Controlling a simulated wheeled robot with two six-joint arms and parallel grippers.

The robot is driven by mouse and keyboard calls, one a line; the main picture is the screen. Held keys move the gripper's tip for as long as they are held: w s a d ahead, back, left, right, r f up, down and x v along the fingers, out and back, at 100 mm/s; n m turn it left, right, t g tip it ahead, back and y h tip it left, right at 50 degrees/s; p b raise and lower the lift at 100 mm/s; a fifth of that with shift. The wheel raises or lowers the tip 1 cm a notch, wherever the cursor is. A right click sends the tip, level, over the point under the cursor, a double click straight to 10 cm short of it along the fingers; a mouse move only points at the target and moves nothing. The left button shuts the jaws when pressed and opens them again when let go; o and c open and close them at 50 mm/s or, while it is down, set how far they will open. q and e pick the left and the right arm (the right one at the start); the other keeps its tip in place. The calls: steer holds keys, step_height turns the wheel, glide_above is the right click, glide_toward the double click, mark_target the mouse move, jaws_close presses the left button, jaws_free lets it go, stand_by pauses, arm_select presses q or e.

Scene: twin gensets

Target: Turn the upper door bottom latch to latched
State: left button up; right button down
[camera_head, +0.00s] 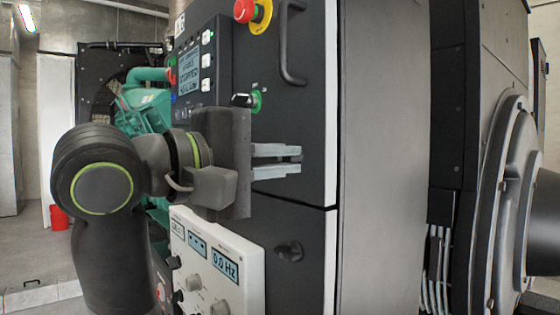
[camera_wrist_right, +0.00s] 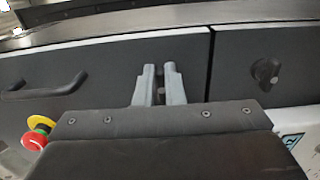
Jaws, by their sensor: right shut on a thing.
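The upper door (camera_head: 312,115) is a dark panel with light edges, and it looks closed. My right gripper (camera_head: 299,160) reaches across to its lower part, with its two grey fingers close together. In the right wrist view the fingertips (camera_wrist_right: 160,68) meet the door face near its end by the seam. A small dark piece shows between the fingers, which I take to be the upper door bottom latch (camera_wrist_right: 160,88). The fingers hide most of it, so its turn angle cannot be told. My left gripper is not in view.
The lower door carries a dark knob-like latch (camera_head: 289,251). A curved handle (camera_head: 292,42), a red emergency stop (camera_head: 244,11) and a green-ringed switch (camera_head: 256,101) sit near my gripper. A white meter panel (camera_head: 205,262) stands below it.

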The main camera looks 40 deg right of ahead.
stand_by(0.3)
steer(key=c, duration=1.5)
jaws_free()
steer(key=shift+w, duration=0.1)
steer(key=shift+a, duration=0.1)
steer(key=a, duration=0.5)
steer(key=w+a+b, duration=0.1)
steer(key=a, duration=0.5)
steer(key=w+a+b, duration=0.1)
steer(key=a, duration=0.5)
